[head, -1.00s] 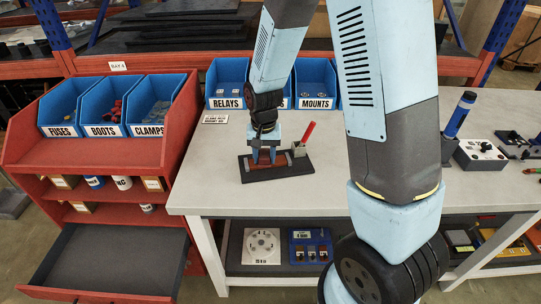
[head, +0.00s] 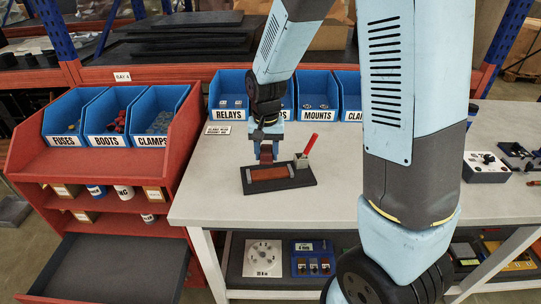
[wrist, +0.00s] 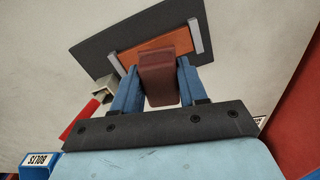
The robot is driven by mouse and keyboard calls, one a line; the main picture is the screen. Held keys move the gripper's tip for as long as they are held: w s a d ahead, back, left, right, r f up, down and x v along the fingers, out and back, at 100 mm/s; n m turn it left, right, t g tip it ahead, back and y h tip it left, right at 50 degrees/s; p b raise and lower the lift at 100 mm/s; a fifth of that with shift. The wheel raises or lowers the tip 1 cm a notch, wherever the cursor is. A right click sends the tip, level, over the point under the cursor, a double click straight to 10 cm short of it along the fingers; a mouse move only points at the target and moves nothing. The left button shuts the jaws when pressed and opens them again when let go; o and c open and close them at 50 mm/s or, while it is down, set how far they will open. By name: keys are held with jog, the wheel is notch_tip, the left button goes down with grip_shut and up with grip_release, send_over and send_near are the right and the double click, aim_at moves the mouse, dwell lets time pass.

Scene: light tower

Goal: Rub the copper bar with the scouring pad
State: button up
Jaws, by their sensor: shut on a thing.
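My gripper (head: 266,148) is shut on the scouring pad (wrist: 160,78), a dark reddish-brown block between its two blue fingers. In the head view the pad (head: 266,155) hangs at the back edge of the copper bar (head: 270,173). The bar is orange-brown and lies on a black base board (head: 290,183) between two grey end holders. In the wrist view the bar (wrist: 155,48) shows beyond the pad, which hides part of its near edge. I cannot tell whether pad and bar touch.
Blue bins (head: 317,115) line the back of the white table (head: 210,190). A red shelf unit (head: 130,160) stands at left.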

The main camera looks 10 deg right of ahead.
jog(key=shift+r, duration=0.15)
jog(key=shift+r, duration=1.4)
